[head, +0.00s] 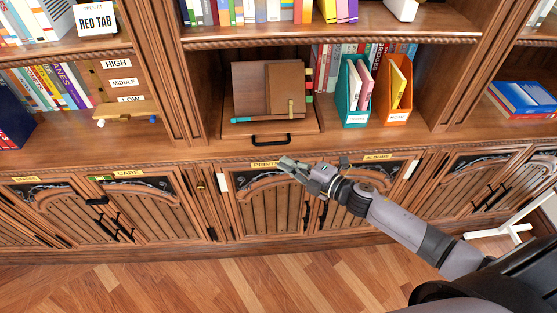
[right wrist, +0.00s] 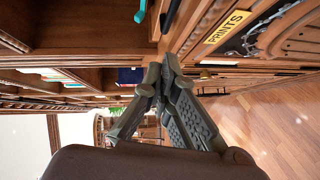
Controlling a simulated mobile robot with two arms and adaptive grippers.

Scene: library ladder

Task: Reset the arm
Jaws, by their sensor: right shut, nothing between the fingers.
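My right arm comes in from the lower right of the head view, stretched out toward the bookcase. My right gripper (head: 287,163) is shut and empty, in front of the cabinet doors just below the counter edge, by the PRINTS label (head: 265,165). In the right wrist view the two fingers of the right gripper (right wrist: 160,75) meet at their tips with nothing between them. The PRINTS label (right wrist: 228,27) shows there at the upper right, apart from the fingers. My left gripper is not in view.
A pull-out tray with a black handle (head: 271,140) bears brown folders (head: 285,88). A teal file box (head: 353,92) and an orange file box (head: 394,92) stand right of it. Blue books (head: 522,98) lie at the far right. The wood floor (head: 200,280) before the cabinets is clear.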

